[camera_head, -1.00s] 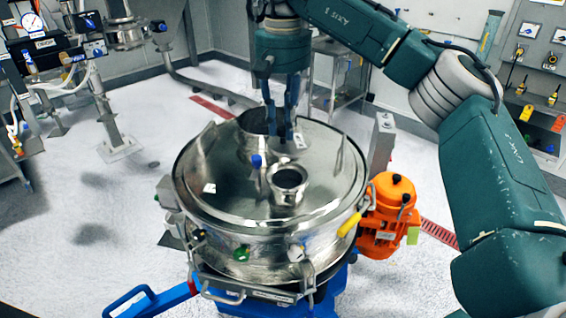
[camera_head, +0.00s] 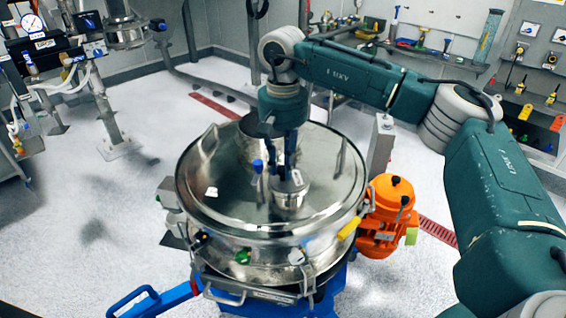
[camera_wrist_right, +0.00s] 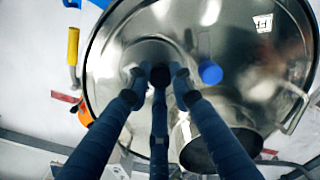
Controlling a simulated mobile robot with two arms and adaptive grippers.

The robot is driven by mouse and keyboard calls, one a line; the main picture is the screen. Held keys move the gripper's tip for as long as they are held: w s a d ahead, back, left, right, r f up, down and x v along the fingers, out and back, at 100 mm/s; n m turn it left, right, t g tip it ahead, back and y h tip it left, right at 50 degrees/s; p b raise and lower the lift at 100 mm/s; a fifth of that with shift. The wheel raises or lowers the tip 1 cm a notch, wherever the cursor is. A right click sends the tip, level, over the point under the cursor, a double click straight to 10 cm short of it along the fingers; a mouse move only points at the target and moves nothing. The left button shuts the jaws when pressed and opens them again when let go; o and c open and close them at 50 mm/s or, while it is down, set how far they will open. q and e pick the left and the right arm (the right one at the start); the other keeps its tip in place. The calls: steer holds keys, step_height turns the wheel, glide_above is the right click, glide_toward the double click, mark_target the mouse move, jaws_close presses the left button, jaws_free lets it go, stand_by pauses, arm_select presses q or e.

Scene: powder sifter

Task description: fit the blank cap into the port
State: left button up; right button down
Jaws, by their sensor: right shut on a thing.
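My right gripper (camera_head: 281,175) points down at the small port (camera_head: 289,202) on the sifter's round steel lid. Its fingers are closed on the blank cap (camera_head: 293,183), a pale metal disc that sits at the port's mouth, mostly hidden by the fingers. I cannot tell whether the cap is seated or just above the rim. In the right wrist view the blue-sleeved fingers (camera_wrist_right: 160,76) converge over the round port area, and the cap is too dark to make out. My left gripper is not in view.
A wider open neck (camera_head: 252,152) stands on the lid (camera_head: 235,205) behind the gripper. A blue knob (camera_head: 257,165) is close to the fingers. Upright lid handles, an orange motor (camera_head: 388,215) and a yellow handle (camera_head: 349,228) surround the work area.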

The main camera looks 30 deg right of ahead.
mark_target(282, 168)
steer(key=shift+f, duration=0.2)
steer(key=c, duration=1.6)
jaws_free()
steer(key=shift+o, duration=0.4)
steer(key=shift+w, duration=0.1)
steer(key=shift+r, duration=0.15)
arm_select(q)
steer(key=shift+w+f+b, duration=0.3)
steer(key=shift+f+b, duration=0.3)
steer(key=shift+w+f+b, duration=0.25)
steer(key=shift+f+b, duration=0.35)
arm_select(e)
step_height(282, 168, up, 12)
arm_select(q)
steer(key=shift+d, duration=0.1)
